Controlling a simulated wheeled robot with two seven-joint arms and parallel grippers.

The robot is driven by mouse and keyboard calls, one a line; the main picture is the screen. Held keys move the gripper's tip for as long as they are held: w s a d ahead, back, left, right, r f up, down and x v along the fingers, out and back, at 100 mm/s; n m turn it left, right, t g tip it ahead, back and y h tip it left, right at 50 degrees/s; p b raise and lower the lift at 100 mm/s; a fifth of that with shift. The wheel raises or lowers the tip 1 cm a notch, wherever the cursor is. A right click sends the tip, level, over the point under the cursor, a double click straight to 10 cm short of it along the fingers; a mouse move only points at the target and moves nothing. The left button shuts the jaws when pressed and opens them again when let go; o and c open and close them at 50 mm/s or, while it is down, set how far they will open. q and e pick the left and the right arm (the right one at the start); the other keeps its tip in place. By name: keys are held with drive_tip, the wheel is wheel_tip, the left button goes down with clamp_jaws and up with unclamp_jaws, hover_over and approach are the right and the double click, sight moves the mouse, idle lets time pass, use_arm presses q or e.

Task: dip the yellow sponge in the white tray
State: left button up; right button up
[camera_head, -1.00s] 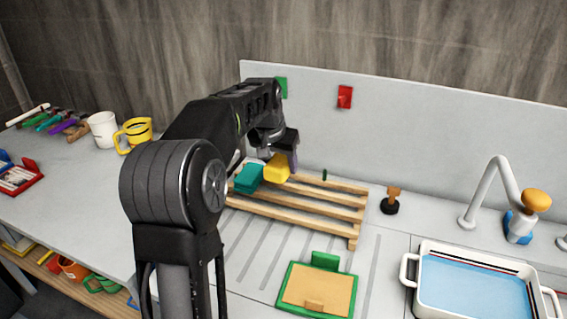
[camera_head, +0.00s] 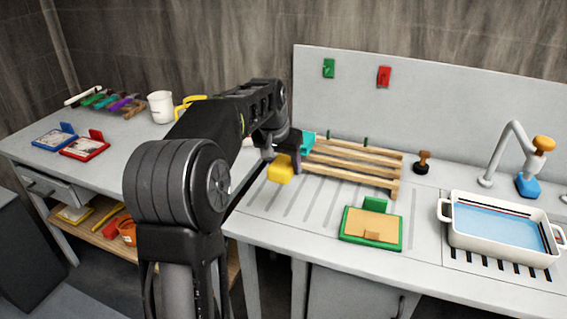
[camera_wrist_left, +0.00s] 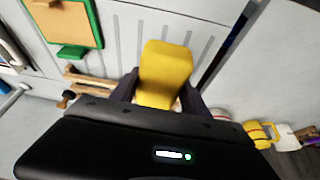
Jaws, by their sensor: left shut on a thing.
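The yellow sponge (camera_head: 281,168) is held in my left gripper (camera_head: 287,156), above the grooved left part of the counter, in front of the wooden rack. In the left wrist view the yellow sponge (camera_wrist_left: 166,72) sits between the two dark fingers, which are shut on it. The white tray (camera_head: 456,240) stands at the right of the counter with blue liquid inside and a handle at each end. The sponge is well to the left of the tray, apart from it. My right gripper is not in view.
A wooden slatted rack (camera_head: 352,164) holds a teal block (camera_head: 307,143) at its left end. A green-framed board (camera_head: 372,228) lies between the sponge and the tray. A dark stamp (camera_head: 422,162) and a tap (camera_head: 512,133) stand behind. Mugs are on the left table.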

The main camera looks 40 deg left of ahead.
use_arm(q)
drive_tip(key=s+d+f+m, duration=0.1)
drive_tip(key=d+f, duration=0.3)
drive_tip(key=d, duration=0.5)
drive_tip(key=d+f+m, duration=0.1)
drive_tip(key=d+f, duration=0.4)
drive_tip(key=d, duration=0.4)
drive_tip(key=s+d+f+m+h, duration=0.1)
drive_tip(key=d+f, duration=0.3)
drive_tip(key=d, duration=0.5)
drive_tip(key=shift+s+d+f, duration=0.15)
drive_tip(key=shift+s+f, duration=0.05)
drive_tip(key=shift+s, duration=0.15)
